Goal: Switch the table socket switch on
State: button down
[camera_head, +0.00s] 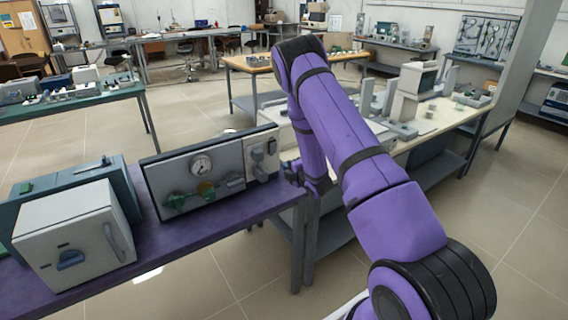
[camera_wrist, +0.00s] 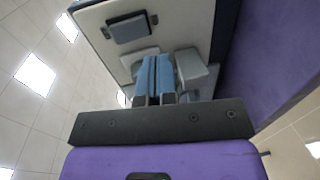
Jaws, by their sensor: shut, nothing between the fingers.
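A grey panel box (camera_head: 215,170) with a round gauge stands on the purple-topped table. Small grey switch or socket blocks (camera_head: 259,157) sit at its right end. Which of them is the table socket switch, and its position, I cannot tell. My gripper (camera_head: 292,172) is just right of this end, partly hidden by my arm. In the wrist view my gripper (camera_wrist: 156,62) has its two blue fingers shut together with nothing between them. The fingertips are over the panel face, beside a light grey block (camera_wrist: 191,69). Whether they touch it is unclear. A dark rectangular piece (camera_wrist: 130,28) lies beyond them.
A white furnace box (camera_head: 75,237) with a blue knob stands left on the purple table (camera_head: 175,248). A bench with equipment (camera_head: 440,122) stands behind my arm at right. A green table (camera_head: 75,103) is at the back left. Open floor lies between the tables.

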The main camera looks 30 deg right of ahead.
jog(key=s, duration=0.6)
jog(key=shift+d+f, duration=0.15)
jog(key=shift+f, duration=0.25)
notch_tip(320, 180, up, 15)
jog(key=w+a+m+g+h, duration=0.2)
jog(key=m, duration=0.4)
jog(key=s+a+r+m+g, duration=0.2)
jog(key=s+a+r, duration=0.1)
jog(key=r, duration=0.3)
jog(key=s+a+r+m+g, duration=0.1)
jog(key=s+a+r+m, duration=0.15)
jog(key=r, duration=0.35)
jog(key=s+a+r+m+g, duration=0.2)
jog(key=s+a+r, duration=0.1)
jog(key=s, duration=0.8)
jog(key=s+a+r+m+g+y, duration=0.1)
jog(key=s+a+r+m+g, duration=0.1)
jog(key=s, duration=0.9)
jog(key=s+a+r+m+g, duration=0.2)
jog(key=s+a+r+m, duration=0.2)
jog(key=s, duration=0.7)
notch_tip(320, 180, up, 3)
jog(key=shift+s+a+r, duration=0.15)
jog(key=shift+s+a, duration=0.15)
jog(key=shift+a, duration=0.85)
jog(key=c, duration=1.8)
grip_release()
jog(key=shift+c, duration=0.2)
